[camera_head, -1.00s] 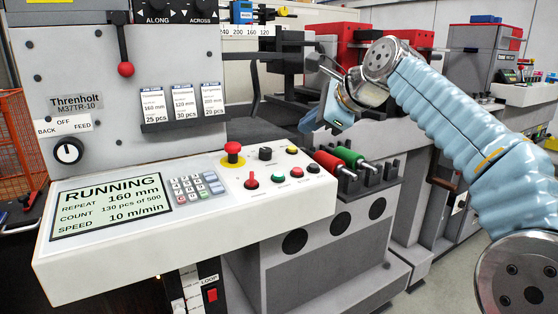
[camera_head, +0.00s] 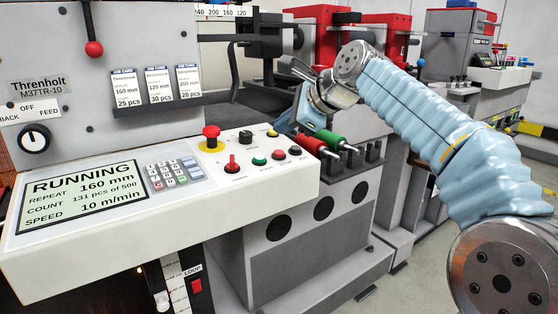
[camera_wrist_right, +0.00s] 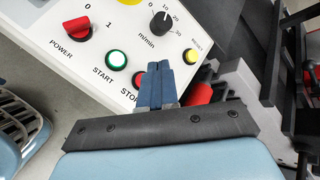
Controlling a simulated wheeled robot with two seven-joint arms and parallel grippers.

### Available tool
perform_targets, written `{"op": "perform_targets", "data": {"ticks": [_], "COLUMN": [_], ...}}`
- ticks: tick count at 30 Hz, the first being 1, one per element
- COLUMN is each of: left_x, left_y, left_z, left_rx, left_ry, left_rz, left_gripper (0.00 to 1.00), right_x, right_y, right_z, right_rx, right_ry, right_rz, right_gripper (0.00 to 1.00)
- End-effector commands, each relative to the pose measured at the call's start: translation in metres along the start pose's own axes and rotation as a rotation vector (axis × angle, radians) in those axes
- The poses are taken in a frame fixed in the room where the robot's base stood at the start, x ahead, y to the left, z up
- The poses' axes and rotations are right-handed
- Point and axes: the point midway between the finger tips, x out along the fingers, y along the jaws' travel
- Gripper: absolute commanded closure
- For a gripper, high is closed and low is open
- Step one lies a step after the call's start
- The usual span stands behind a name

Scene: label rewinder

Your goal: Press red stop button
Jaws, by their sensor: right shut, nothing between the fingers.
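The red stop button (camera_head: 278,155) sits on the white sloping control panel, right of the green start button (camera_head: 259,159). In the right wrist view the green start button (camera_wrist_right: 117,60) is clear; the STOP label shows beside my fingers, which hide most of the stop button. My right gripper (camera_head: 298,121) hangs above the panel's right end, up and right of the stop button. In the wrist view its blue fingers (camera_wrist_right: 158,70) are together and empty. I cannot tell a contact with the panel. My left gripper is not in view.
A red mushroom button (camera_head: 211,132) on a yellow base and a red power switch (camera_head: 231,167) are left of the start button. A yellow reset button (camera_head: 272,133) is behind. Red (camera_head: 310,144) and green (camera_head: 331,138) handled tools stand at the panel's right end.

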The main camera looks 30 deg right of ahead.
Motion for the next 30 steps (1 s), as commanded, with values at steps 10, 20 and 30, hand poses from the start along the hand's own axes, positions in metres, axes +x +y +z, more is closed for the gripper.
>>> {"op": "perform_targets", "data": {"ticks": [10, 20, 30], "left_x": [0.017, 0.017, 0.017], "left_y": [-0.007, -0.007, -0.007], "left_z": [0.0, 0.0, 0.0], "left_rx": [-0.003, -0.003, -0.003], "left_ry": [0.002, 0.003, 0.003], "left_rz": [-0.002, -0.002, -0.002], "left_gripper": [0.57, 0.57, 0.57], "right_x": [0.021, 0.021, 0.021], "right_y": [0.015, 0.015, 0.015], "right_z": [-0.014, -0.015, -0.015], "right_rx": [-0.002, -0.002, -0.002], "right_ry": [-0.001, 0.0, 0.0], "right_rz": [0.0, 0.0, 0.0], "right_gripper": [1.0, 1.0, 1.0]}}
